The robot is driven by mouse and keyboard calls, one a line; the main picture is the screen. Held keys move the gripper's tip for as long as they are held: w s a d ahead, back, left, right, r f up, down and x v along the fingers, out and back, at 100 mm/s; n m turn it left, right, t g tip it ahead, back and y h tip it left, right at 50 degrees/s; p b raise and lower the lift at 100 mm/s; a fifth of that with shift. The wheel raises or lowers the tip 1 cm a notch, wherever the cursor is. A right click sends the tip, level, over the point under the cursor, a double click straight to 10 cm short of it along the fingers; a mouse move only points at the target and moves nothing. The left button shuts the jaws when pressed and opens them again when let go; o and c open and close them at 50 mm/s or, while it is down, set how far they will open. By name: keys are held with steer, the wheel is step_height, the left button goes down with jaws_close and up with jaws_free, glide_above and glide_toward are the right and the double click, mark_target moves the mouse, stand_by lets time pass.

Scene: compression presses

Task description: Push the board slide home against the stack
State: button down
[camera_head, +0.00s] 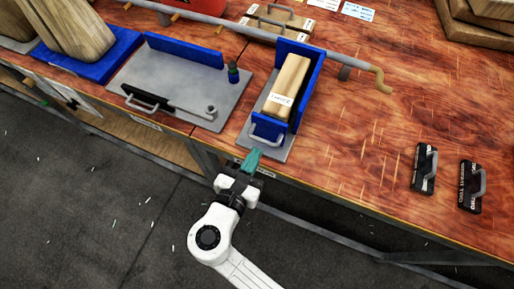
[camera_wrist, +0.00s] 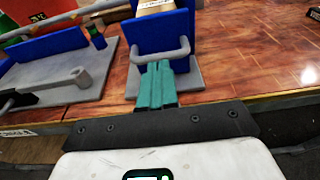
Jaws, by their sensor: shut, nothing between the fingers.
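The board slide (camera_head: 268,127) is a blue upright plate with a grey loop handle at the front end of a grey base plate. It also shows in the wrist view (camera_wrist: 152,32). Behind it the stack (camera_head: 293,76) of pale wood with a white label lies between blue walls. Any gap between slide and stack is hard to tell. My gripper (camera_head: 254,155), with teal fingers, is shut and empty at the table's front edge, just in front of the handle. In the wrist view the fingertips (camera_wrist: 155,66) line up with the handle; contact cannot be told.
A second grey press plate (camera_head: 170,80) with a black handled bar lies to the left. A grey rail (camera_head: 320,55) with a brass crank crosses behind the stack. Two black handled blocks (camera_head: 424,168) lie at right. The table between is clear.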

mark_target(268, 129)
steer(key=shift+x, duration=1.1)
steer(key=shift+w+d+r+p, duration=0.1)
steer(key=shift+w+d+p, duration=0.2)
steer(key=shift+w, duration=0.55)
steer(key=shift+w+d+p, duration=0.15)
steer(key=shift+w+d, duration=0.2)
steer(key=shift+w, duration=0.55)
